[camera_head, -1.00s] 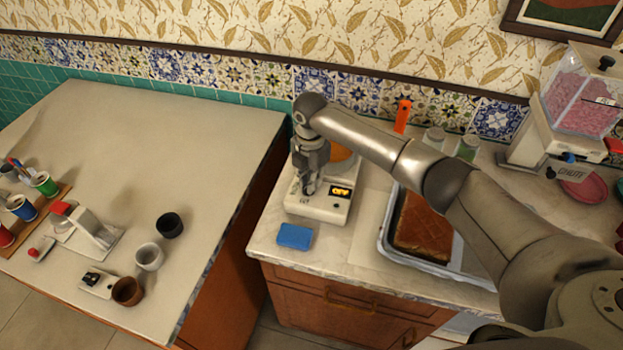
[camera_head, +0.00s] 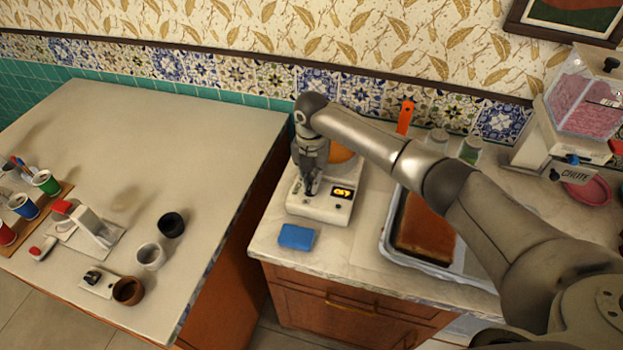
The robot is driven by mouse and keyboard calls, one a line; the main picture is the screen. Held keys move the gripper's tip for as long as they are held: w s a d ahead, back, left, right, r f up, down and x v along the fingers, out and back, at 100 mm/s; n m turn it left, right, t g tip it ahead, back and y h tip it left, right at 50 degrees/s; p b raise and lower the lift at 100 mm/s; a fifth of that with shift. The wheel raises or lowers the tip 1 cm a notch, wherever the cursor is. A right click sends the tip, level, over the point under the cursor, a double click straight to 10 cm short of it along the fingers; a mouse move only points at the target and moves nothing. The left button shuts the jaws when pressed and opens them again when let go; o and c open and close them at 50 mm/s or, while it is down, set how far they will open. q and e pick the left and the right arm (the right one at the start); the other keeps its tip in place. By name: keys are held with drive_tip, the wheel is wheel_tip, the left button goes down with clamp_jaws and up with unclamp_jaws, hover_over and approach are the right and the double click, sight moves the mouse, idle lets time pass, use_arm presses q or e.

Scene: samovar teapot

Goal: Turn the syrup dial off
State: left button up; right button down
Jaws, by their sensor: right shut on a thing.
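A white syrup warmer (camera_head: 322,208) stands on the right-hand counter, with a lit yellow display (camera_head: 342,192) on its front. The characters look like OFF, but they are small and blurred. An orange-topped vessel (camera_head: 341,152) shows on it behind my arm. My right gripper (camera_head: 309,189) points down at the left part of the warmer's front panel, left of the display. It is shut on what appears to be the syrup dial, which the fingers hide. My left gripper is out of view.
A blue sponge (camera_head: 296,237) lies before the warmer. A tray (camera_head: 385,245) with a brown slab (camera_head: 425,228) is to the right, under my arm. Jars (camera_head: 470,149) stand behind. The left table (camera_head: 160,120) holds cups and small devices; its back is clear.

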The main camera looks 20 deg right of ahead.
drive_tip(key=shift+r, duration=0.1)
drive_tip(key=c, duration=1.5)
unclamp_jaws()
wheel_tip(320, 180, up, 12)
